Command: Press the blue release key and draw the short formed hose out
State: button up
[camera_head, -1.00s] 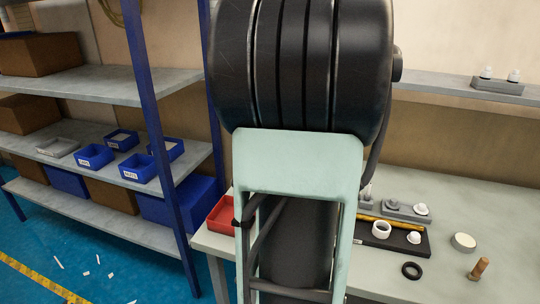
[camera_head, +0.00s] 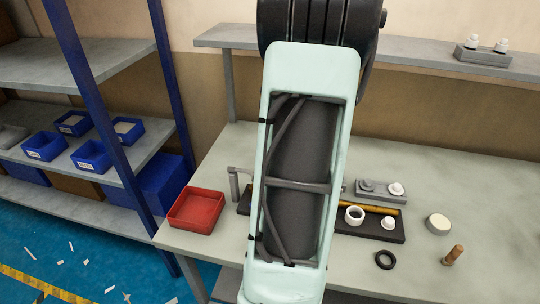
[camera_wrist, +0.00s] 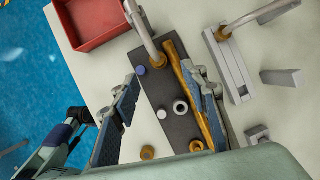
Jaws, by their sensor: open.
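In the wrist view my gripper (camera_wrist: 162,82) is open, its two blue-grey fingers apart over a dark tray (camera_wrist: 156,92). Between them I see a small blue round piece (camera_wrist: 141,71), perhaps the release key. Beside it a grey bent tube (camera_wrist: 146,36) ends in a brass fitting on the tray; I cannot tell if it is the formed hose. An amber strip (camera_wrist: 177,60) runs along the tray, partly behind the right finger. The tray also shows in the head view (camera_head: 385,236). There my arm hides the gripper. Nothing is held.
A red bin (camera_head: 196,209) stands on the left of the table (camera_head: 480,200). A white ring (camera_head: 354,215) lies in the tray. A black ring (camera_head: 385,260), a pale disc (camera_head: 438,224) and a copper-coloured peg (camera_head: 453,255) stand right. Shelves with blue bins (camera_head: 45,146) are left.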

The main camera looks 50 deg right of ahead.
jog(key=x, duration=1.1)
jog(key=shift+a, duration=0.25)
jog(key=shift+c, duration=0.5)
grip_shut()
jog(key=shift+r+p, duration=0.7)
jog(key=shift+p, duration=0.1)
dwell(0.4)
jog(key=shift+w+a+r+p, duration=0.1)
jog(key=shift+r+p, duration=1.3)
jog(key=shift+r, duration=0.45)
